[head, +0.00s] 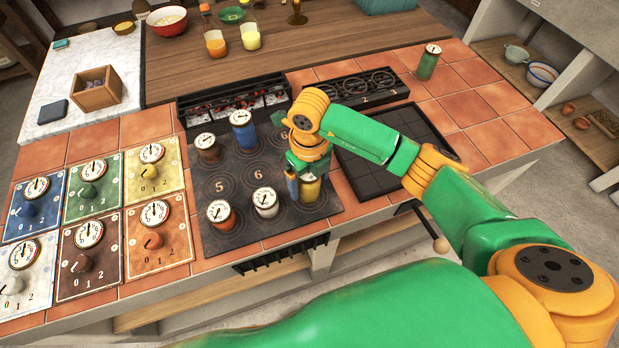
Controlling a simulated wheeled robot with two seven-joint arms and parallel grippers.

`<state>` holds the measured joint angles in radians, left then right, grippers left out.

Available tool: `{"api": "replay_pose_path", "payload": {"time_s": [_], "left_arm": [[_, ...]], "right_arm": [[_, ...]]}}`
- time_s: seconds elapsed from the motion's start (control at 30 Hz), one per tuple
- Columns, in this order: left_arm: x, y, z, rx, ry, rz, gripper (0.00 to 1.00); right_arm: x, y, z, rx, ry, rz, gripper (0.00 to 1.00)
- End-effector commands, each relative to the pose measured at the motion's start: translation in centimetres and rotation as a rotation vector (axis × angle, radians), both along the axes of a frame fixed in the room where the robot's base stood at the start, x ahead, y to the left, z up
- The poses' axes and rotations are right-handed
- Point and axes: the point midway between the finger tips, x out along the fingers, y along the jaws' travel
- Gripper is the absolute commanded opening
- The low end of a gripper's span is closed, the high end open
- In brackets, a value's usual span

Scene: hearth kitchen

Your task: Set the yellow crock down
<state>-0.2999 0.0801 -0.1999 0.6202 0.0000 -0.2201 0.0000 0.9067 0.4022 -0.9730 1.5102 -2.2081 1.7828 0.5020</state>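The yellow crock (310,191) is at the front right of the dark hob plate (240,179). It looks upright, its upper part hidden by my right gripper (307,178). The gripper points down over the crock, with a finger at its left side. Whether the fingers press on the crock is too small and covered to tell. I also cannot tell whether the crock's base touches the plate. My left gripper is out of view.
Brown (207,148), blue (242,130), rust (221,214) and white (265,201) crocks with dial lids stand on the hob. A green crock (428,62) stands at the back right. A dark tiled panel (398,150) lies right of the hob, with coloured dial panels (92,188) on the left.

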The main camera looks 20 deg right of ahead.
Motion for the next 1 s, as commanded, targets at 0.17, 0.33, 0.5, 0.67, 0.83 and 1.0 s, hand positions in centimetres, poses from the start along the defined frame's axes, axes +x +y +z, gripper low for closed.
{"api": "replay_pose_path", "payload": {"time_s": [0.17, 0.33, 0.5, 0.67, 0.83, 1.0], "left_arm": [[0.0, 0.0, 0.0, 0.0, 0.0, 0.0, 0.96], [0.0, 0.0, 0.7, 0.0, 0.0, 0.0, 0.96], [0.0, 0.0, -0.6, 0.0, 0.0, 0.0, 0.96], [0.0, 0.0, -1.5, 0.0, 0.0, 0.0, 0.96], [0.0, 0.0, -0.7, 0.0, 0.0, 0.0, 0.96], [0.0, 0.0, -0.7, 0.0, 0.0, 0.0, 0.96]], "right_arm": [[0.0, 0.0, 0.0, 0.0, 0.0, 0.0, 0.96], [0.0, 0.0, 0.7, 0.001, 0.0, 0.0, 0.96], [0.2, 0.0, 3.4, 0.002, -0.008, 0.001, 0.96], [0.1, 0.0, 7.5, 0.001, -0.007, 0.001, 0.96], [0.1, 0.0, 11.3, -0.001, -0.005, 0.0, 0.96], [0.0, 0.0, 12.4, 0.0, -0.001, -0.001, 0.96]]}}
